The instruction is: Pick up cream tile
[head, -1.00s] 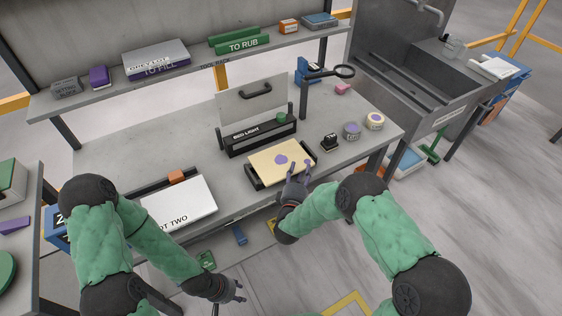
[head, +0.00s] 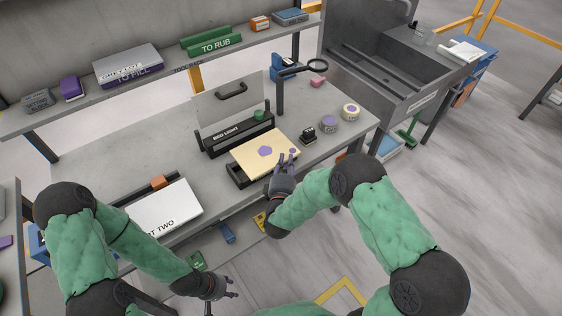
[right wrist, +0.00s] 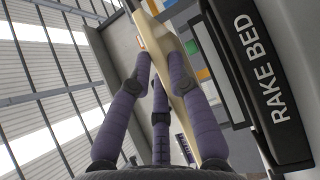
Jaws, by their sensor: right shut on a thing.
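The cream tile (head: 279,139) has a purple patch at its middle. It is over the black holder (head: 238,176) at the front of the bench, with the holder's left end showing beneath. My right gripper (head: 285,163) is shut on the tile's front right edge. The right wrist view shows the tile (right wrist: 158,42) nearly edge-on between the purple fingers (right wrist: 160,75). The tile appears slightly raised off the holder, though its underside is hidden. My left gripper (head: 224,288) is empty below the bench front, its fingers spread.
A small black stamp (head: 308,136) and two round tubs (head: 330,123) are to the right. A white box (head: 165,212) lies left.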

